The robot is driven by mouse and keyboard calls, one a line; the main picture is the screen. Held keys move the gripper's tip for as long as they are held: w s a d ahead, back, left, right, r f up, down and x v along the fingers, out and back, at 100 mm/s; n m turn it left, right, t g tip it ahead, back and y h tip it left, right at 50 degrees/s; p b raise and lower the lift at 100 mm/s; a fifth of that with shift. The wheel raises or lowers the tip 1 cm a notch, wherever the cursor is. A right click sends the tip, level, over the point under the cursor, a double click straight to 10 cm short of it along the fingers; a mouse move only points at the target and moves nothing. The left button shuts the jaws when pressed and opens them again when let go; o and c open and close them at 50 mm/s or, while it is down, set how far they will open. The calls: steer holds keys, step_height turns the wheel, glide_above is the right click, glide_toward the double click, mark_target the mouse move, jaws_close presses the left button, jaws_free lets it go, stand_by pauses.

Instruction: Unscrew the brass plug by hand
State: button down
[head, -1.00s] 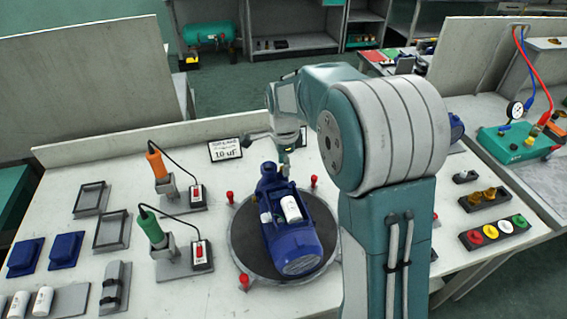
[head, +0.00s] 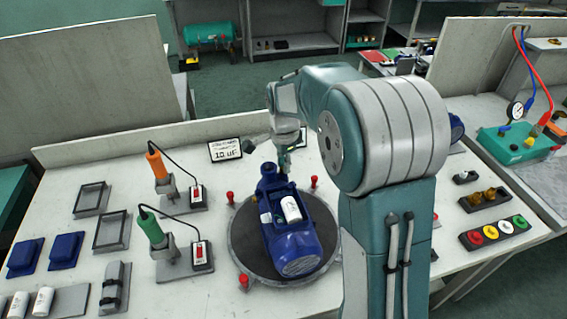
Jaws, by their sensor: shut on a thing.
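The blue pump (head: 290,240) lies on a round dark turntable (head: 242,262) in the middle of the bench, with a white cylinder (head: 291,209) on its top. My gripper (head: 284,168) points down at the far end of the pump, at its upper right side. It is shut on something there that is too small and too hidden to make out. The brass plug cannot be told apart at the gripper. My arm covers the right part of the bench.
Red posts (head: 244,283) stand around the turntable. Orange (head: 156,162) and green-handled (head: 152,230) tools stand in holders at left. A dark block with brass pieces (head: 485,199) and a rack of coloured caps (head: 496,232) lie at right.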

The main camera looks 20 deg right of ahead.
steer(key=shift+n, duration=1.4)
steer(key=shift+s, duration=0.1)
steer(key=shift+n, duration=0.6)
steer(key=shift+f+n, duration=0.1)
steer(key=shift+n, duration=0.7)
